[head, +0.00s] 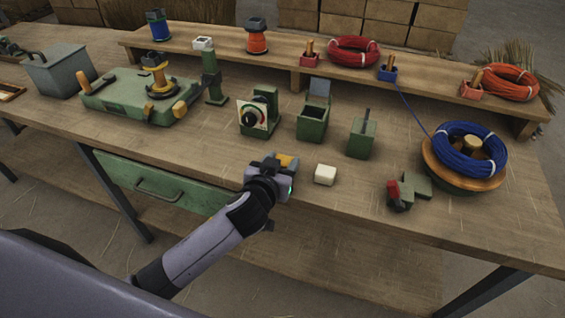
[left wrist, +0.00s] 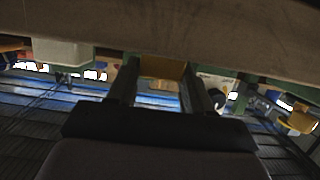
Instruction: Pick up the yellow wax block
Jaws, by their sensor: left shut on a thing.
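The yellow wax block (head: 287,160) is at the tip of my left gripper (head: 280,164), near the front of the workbench. In the left wrist view the yellow block (left wrist: 162,68) sits between the two fingers of the left gripper (left wrist: 163,82), which are shut on it. The gripper hides part of the block in the head view, and I cannot tell whether the block still touches the bench. My right gripper is not in view.
A white block (head: 325,174) sits just right of my left gripper. Behind stand a green dial box (head: 259,112) and two green holders (head: 313,122). A red and green clamp (head: 400,193) and a blue wire coil (head: 466,150) are to the right. The front left bench top is clear.

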